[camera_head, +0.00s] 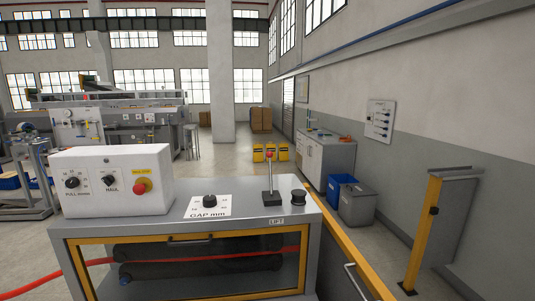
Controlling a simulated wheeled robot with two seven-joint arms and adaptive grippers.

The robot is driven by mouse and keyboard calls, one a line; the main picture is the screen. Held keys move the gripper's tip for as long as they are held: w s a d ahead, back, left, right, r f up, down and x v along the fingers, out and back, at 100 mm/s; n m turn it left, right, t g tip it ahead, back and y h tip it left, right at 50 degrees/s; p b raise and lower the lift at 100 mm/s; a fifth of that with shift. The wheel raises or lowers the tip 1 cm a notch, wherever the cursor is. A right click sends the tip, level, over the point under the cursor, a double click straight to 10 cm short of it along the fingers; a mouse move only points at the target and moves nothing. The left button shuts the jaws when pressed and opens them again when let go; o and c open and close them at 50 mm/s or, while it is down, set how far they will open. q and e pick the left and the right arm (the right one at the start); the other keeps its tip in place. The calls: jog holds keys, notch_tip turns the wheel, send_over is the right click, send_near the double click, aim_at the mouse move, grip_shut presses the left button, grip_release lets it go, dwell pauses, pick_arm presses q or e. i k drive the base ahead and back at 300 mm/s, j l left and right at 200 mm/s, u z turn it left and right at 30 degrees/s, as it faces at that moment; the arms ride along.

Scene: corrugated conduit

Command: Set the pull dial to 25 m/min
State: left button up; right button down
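The pull dial (72,183) is a round black knob on the left of the front face of a white control box (120,155). Small scale marks surround it and a "PULL m/min" label sits below. The marks and the pointer are too small to read for certain. The box stands on the left of a grey machine cabinet's top (262,186). Neither of my grippers is in view.
A HAUL knob (111,180) and a red emergency button (140,186) share the box face. A GAP dial (209,201), a red-tipped lever (269,155) and a black knob (298,196) stand on the cabinet top. A yellow post (424,235) stands right.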

aim_at(72, 182)
jog(key=u, duration=1.45)
